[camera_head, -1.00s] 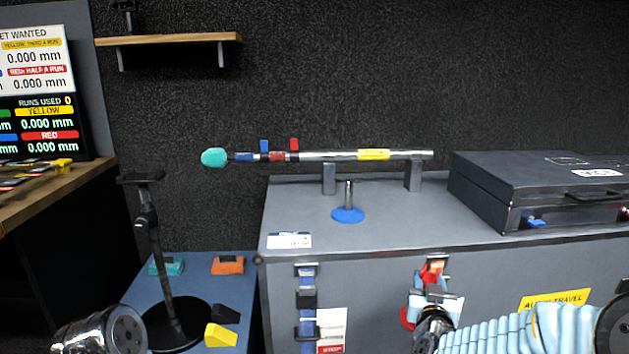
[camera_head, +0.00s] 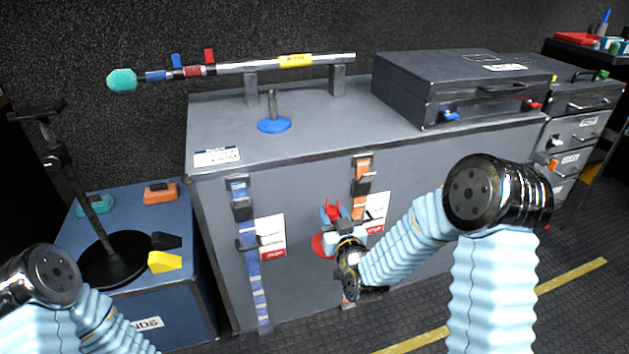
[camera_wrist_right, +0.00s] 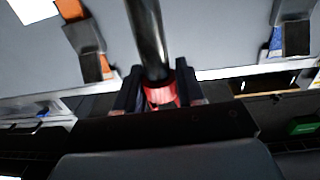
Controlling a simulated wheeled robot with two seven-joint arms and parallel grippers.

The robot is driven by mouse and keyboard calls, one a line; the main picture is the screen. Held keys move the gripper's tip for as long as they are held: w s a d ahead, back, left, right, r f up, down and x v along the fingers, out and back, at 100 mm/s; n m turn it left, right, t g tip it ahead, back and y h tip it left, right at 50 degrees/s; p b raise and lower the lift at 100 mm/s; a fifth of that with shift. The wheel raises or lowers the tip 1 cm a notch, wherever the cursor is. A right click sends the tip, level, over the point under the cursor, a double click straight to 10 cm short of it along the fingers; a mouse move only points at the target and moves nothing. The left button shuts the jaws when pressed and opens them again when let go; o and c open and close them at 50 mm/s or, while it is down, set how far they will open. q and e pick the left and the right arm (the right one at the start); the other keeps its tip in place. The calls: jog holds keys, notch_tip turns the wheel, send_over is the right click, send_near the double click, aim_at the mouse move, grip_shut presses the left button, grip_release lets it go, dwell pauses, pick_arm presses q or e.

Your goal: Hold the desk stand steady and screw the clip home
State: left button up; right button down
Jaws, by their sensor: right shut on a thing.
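A desk stand with a round blue base (camera_head: 274,126) and a short grey upright post stands on top of the grey case, and neither gripper touches it. My right gripper (camera_head: 338,222) is in front of the case's front face, lower than the stand. It is shut on a red-collared part (camera_wrist_right: 160,95) with a dark rod rising from it in the right wrist view. In the head view, red pieces (camera_head: 334,210) and a red disc (camera_head: 322,246) show around this gripper; whether they are all one thing is unclear. My left gripper is out of view.
The grey case (camera_head: 330,125) also bears a striped pole (camera_head: 230,67) on two supports and a dark closed case (camera_head: 450,85). A black stand (camera_head: 113,262) and small clips occupy the blue box (camera_head: 185,300) at left. Straps hang on the case front.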

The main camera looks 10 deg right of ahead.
jog(key=s+a+f+n+g+y, duration=0.2)
jog(key=s+a+f+n+y, duration=0.1)
jog(key=s+a+f+y, duration=0.1)
jog(key=s+a+f+n+g+y, duration=0.2)
jog(key=s+a+f+n+y, duration=0.1)
jog(key=a+f+y, duration=0.4)
jog(key=a+f+n, duration=0.1)
jog(key=a+f, duration=0.1)
jog(key=a, duration=0.2)
jog(key=shift+s+f+n, duration=0.3)
jog(key=shift+s, duration=0.1)
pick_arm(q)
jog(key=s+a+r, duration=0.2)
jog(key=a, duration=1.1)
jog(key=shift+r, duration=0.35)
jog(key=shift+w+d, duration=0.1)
